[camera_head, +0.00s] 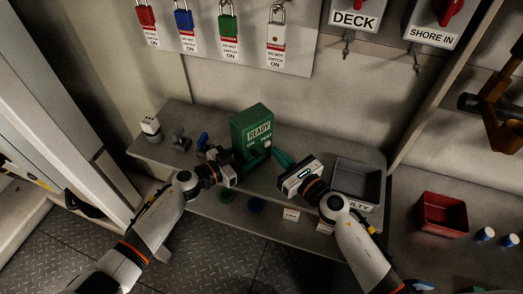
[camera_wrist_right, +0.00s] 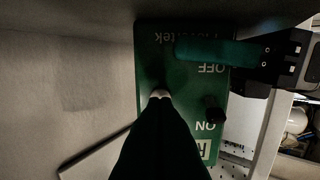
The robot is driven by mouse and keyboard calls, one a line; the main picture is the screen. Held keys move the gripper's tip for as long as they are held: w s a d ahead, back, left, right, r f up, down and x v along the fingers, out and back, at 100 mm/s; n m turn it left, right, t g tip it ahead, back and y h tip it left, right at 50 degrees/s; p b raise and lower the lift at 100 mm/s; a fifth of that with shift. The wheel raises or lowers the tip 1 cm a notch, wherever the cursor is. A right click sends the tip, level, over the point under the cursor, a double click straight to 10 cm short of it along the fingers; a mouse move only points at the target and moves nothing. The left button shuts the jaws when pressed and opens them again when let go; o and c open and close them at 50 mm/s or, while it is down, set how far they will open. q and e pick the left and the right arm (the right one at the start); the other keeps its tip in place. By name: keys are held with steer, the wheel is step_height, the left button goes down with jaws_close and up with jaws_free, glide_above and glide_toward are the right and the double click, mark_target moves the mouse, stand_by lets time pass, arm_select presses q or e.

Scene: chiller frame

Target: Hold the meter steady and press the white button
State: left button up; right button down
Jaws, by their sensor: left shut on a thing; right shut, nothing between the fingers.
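The meter (camera_head: 249,124) is a green box with a READY label, standing upright on the grey shelf. Its white button (camera_head: 267,144) is low on the front face. My left gripper (camera_head: 236,158) is shut on the meter at its lower left; a green finger crosses the face in the right wrist view (camera_wrist_right: 205,52). My right gripper (camera_head: 276,153) is shut and empty, its green fingertips right at the white button. In the right wrist view the upside-down meter face (camera_wrist_right: 185,75) shows ON and OFF, and the button (camera_wrist_right: 160,94) peeks out beyond the fingertips. I cannot tell whether they touch.
A grey bin (camera_head: 357,181) stands right of my right gripper, and a red bin (camera_head: 441,214) farther right. A white-topped device (camera_head: 151,129) and small tools (camera_head: 181,139) sit left of the meter. Padlocks (camera_head: 228,24) hang on the wall panel above.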

steer(key=shift+w+a, duration=0.3)
steer(key=shift+w, duration=0.15)
steer(key=shift+w+a, duration=0.3)
steer(key=shift+w, duration=0.15)
stand_by(1.3)
steer(key=shift+v, duration=3.5)
arm_select(q)
steer(key=o, duration=0.8)
steer(key=shift+o, duration=0.2)
steer(key=shift+a, duration=0.1)
